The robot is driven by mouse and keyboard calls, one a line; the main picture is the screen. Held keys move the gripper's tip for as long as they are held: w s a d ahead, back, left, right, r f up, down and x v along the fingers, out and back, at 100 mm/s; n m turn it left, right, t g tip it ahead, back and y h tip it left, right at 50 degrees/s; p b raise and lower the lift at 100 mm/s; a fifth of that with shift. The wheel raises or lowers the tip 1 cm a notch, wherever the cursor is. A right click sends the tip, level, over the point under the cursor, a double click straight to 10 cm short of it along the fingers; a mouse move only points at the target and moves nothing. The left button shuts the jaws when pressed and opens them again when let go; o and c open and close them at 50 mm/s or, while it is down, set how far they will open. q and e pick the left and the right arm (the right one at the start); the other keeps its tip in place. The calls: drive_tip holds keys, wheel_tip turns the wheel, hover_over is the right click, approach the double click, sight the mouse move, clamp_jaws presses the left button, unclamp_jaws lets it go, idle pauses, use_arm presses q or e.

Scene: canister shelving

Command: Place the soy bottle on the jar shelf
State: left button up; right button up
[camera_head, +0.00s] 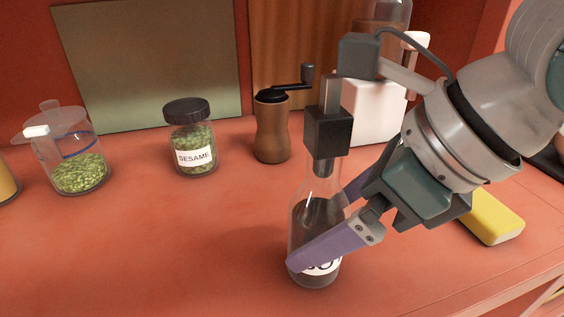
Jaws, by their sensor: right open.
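The soy bottle (316,212) stands upright on the red counter. It is clear glass with dark contents and a white label low on its front, partly covered by a finger. My right gripper (318,235) comes in from the right, with its purple fingers open on either side of the bottle's lower body. One finger passes in front of the bottle and the other is partly hidden behind it. A dark block shows at the bottle's neck. I cannot make out the jar shelf. My left gripper is not in view.
A white appliance (372,110) is behind my arm. A yellow sponge-like block (492,217) lies right. The counter's front left is clear.

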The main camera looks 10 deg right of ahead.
drive_tip(key=v, duration=1.2)
drive_tip(key=shift+r, duration=0.2)
idle(0.8)
